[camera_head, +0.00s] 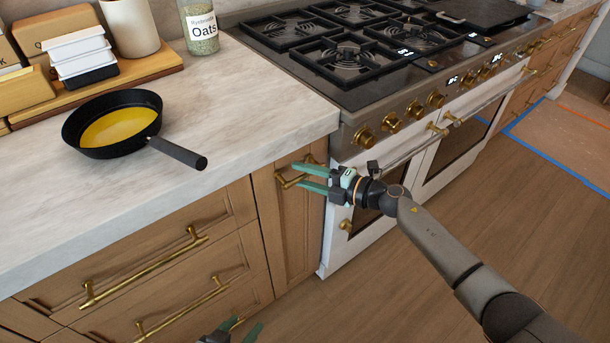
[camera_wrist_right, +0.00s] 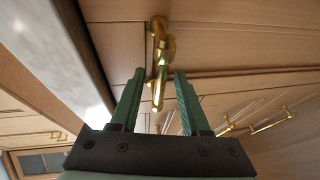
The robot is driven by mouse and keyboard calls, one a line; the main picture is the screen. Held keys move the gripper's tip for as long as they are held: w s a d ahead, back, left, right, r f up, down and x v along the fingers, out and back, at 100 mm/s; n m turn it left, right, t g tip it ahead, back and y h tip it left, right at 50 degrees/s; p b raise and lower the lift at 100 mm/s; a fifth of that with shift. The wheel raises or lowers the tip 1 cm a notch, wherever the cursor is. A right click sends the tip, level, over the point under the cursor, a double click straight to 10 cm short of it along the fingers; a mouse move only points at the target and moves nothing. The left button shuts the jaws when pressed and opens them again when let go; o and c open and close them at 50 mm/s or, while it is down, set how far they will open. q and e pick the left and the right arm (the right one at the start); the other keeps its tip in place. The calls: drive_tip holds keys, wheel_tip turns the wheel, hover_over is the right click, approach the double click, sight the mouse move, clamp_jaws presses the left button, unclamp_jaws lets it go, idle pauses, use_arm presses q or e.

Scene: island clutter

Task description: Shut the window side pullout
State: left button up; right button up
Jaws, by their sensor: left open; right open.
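The narrow wooden pullout front (camera_head: 290,228) stands between the wide drawers and the stove, with a brass handle (camera_head: 287,181) near its top. I cannot tell from here whether it stands out from its neighbours. My right gripper (camera_head: 301,176) is open at this handle. In the right wrist view the brass handle (camera_wrist_right: 160,52) reaches between the two green fingers of the right gripper (camera_wrist_right: 159,80), with gaps at both sides. My left gripper (camera_head: 237,331) is open and low at the bottom edge, in front of the lower drawers, mostly cut off by the frame.
Wide drawers with brass handles (camera_head: 145,268) are left of the pullout. The stove (camera_head: 375,150) with brass knobs is right of it. A black pan (camera_head: 95,149) with yellow contents stands on the marble counter (camera_head: 250,110), its handle toward the edge.

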drive_tip(key=p+v, duration=0.2)
drive_tip(key=v, duration=1)
drive_tip(key=shift+s+d, duration=0.15)
drive_tip(key=shift+d, duration=0.05)
drive_tip(key=shift+r, duration=0.1)
